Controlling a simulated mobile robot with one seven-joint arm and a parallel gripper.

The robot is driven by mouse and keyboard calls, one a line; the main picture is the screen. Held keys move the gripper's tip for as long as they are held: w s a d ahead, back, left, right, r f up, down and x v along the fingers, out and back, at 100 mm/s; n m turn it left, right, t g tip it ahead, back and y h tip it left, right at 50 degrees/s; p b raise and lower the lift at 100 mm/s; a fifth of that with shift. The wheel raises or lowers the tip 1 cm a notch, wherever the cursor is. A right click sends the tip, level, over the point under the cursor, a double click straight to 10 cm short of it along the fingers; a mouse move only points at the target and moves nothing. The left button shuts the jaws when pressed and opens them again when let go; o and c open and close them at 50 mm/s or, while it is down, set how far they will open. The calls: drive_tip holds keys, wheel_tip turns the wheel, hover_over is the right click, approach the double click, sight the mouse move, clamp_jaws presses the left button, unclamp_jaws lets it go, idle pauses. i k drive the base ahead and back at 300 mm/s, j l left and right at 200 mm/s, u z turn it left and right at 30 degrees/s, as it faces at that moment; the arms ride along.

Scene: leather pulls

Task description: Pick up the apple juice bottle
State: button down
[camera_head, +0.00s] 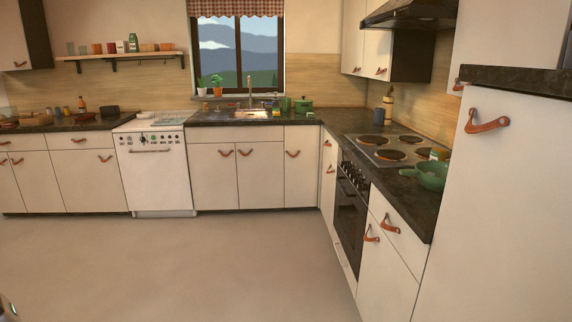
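I cannot tell for certain which item is the apple juice bottle; labels are too small to read. A small orange-red bottle (82,104) stands upright on the left counter, against the wall. A green bottle-like container (133,43) stands on the wall shelf left of the window. My gripper is not in view.
The floor (170,260) in front is clear. Left counter (35,126) holds several small items; a white dishwasher (155,165) adjoins it. A green pan (430,175) sits beside the stove (385,148). A tall white cabinet (500,220) stands close at right.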

sight(440, 145)
drive_tip(key=i+j+z, duration=0.35)
drive_tip(key=i, duration=0.5)
drive_tip(key=i+j+z, duration=0.4)
drive_tip(key=i, duration=0.4)
drive_tip(key=i+j+z, duration=0.35)
drive_tip(key=i+j, duration=0.35)
drive_tip(key=j, duration=0.1)
